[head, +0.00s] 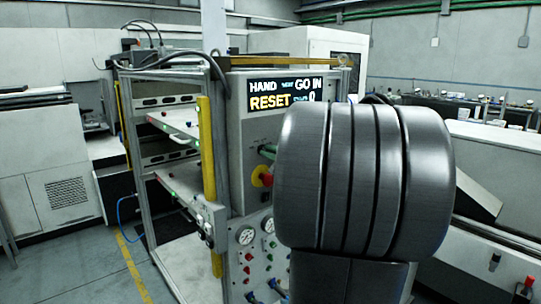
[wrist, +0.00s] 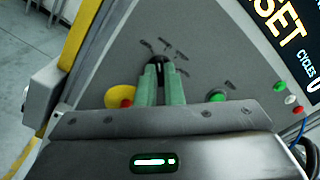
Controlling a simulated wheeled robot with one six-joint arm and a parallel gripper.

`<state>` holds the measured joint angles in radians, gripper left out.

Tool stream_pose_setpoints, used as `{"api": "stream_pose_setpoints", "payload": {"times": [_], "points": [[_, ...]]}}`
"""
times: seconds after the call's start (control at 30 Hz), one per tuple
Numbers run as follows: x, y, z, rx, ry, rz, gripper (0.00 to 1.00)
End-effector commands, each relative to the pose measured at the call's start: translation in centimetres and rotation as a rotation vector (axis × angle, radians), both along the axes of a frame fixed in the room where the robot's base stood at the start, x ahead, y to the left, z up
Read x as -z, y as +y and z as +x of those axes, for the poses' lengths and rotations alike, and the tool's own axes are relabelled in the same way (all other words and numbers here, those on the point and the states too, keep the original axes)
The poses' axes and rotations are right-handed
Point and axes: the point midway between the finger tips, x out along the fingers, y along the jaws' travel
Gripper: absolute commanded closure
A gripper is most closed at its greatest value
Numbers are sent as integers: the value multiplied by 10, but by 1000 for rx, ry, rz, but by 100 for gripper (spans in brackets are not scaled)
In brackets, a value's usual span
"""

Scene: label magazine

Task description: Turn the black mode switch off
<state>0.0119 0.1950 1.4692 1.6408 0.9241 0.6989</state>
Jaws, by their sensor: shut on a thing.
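The black mode switch (wrist: 157,59) is a small dark knob on the grey control panel (wrist: 215,65) in the wrist view. Short printed marks fan out around it. My gripper (wrist: 160,68) has its two green fingers closed on the knob, one on either side, and they hide most of it. The knob's exact pointing direction is hard to tell.
A red button on a yellow base (wrist: 121,98) sits just left of the fingers, close to them. A green button (wrist: 217,96) is to their right. The display (head: 285,93) above reads HAND, GO IN and RESET. Gauges (head: 246,235) and yellow posts (head: 207,150) are nearby.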

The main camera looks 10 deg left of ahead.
Motion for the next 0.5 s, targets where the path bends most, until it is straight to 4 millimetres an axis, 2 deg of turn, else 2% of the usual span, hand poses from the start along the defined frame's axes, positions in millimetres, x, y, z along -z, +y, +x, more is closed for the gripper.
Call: {"api": "stream_pose_setpoints", "payload": {"times": [0.13, 0.5], "points": [[7, 0, 0, 1, -81, -60, 100], [6, 1, -1, 0, -294, -227, 100]]}}
